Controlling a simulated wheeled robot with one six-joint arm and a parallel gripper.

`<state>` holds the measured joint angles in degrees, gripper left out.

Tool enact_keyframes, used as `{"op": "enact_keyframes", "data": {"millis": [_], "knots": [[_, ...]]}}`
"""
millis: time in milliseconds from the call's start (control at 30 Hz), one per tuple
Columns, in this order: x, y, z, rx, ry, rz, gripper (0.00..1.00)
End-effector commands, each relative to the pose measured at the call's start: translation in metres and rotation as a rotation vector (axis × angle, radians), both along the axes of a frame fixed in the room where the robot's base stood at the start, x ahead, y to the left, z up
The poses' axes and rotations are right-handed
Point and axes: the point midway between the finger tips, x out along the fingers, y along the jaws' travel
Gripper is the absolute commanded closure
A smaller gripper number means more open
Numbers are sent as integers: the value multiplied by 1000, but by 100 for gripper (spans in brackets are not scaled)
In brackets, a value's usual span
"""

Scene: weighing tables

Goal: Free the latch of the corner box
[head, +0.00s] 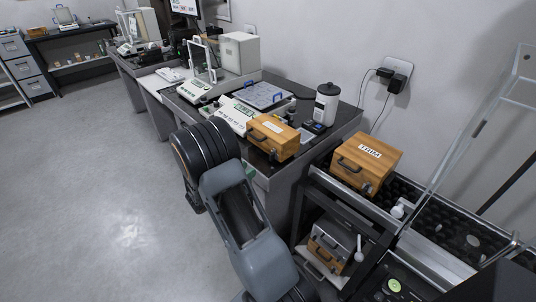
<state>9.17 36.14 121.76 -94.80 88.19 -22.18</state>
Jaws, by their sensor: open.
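A wooden box (284,133) with a pale label and a dark handle or latch on its front stands at the near edge of the dark-topped weighing table (343,119). A second wooden box (384,155), labelled TRIM, stands on the black rack beside the table, with a dark handle on its front. Both lids look shut. I cannot tell which one is the corner box, and the latch details are too small to read. My arm rises in the middle foreground, left of both boxes. My gripper is hidden from this view.
A white-bodied jar (326,105) with a dark lid, a blue-edged tray (263,95) and balances (194,91) crowd the tabletop. A lower rack shelf holds another box (329,247). Clear panels (462,135) rise at the right. The floor (100,190) at left is clear.

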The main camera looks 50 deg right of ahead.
Motion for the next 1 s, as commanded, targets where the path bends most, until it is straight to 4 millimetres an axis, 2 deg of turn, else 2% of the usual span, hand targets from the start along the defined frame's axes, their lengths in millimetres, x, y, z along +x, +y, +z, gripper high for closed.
{"op": "enact_keyframes", "data": {"millis": [200,500,700,1000], "knots": [[-4,-45,0,2,-3,-6,60],[-7,-90,0,2,-3,-3,60],[-8,-104,0,2,-3,-2,60],[-8,-107,0,2,-3,-1,60]]}}
